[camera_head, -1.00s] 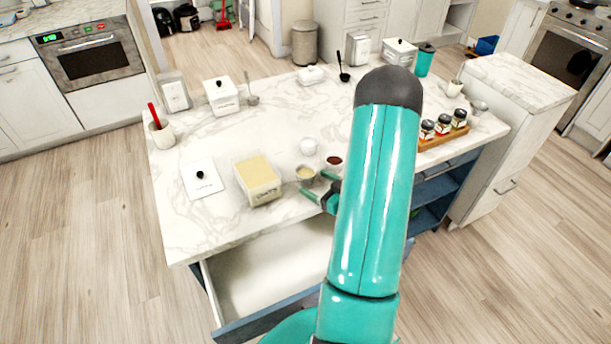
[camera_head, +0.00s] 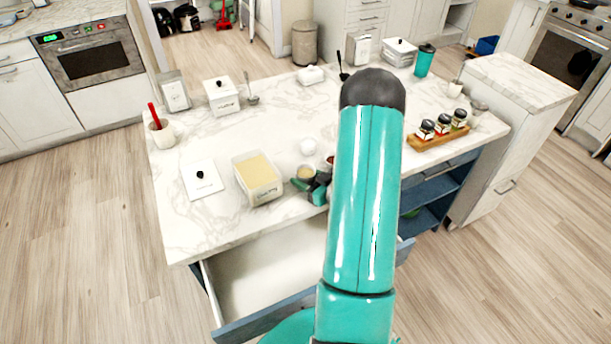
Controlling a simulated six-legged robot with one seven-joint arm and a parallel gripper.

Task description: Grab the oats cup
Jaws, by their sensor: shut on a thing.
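The oats cup (camera_head: 306,171) is a small metal cup with pale contents, standing on the marble island top right of an open box. My gripper (camera_head: 302,182) is at the front side of this cup and is shut on it, with its fingers partly covering the cup's lower part. The cup looks upright; I cannot tell whether it is lifted off the counter.
The white open box (camera_head: 258,181) with pale contents stands close left of the cup. A dark red-filled cup (camera_head: 330,161) is mostly hidden by my arm. An open drawer (camera_head: 270,270) juts out below the counter.

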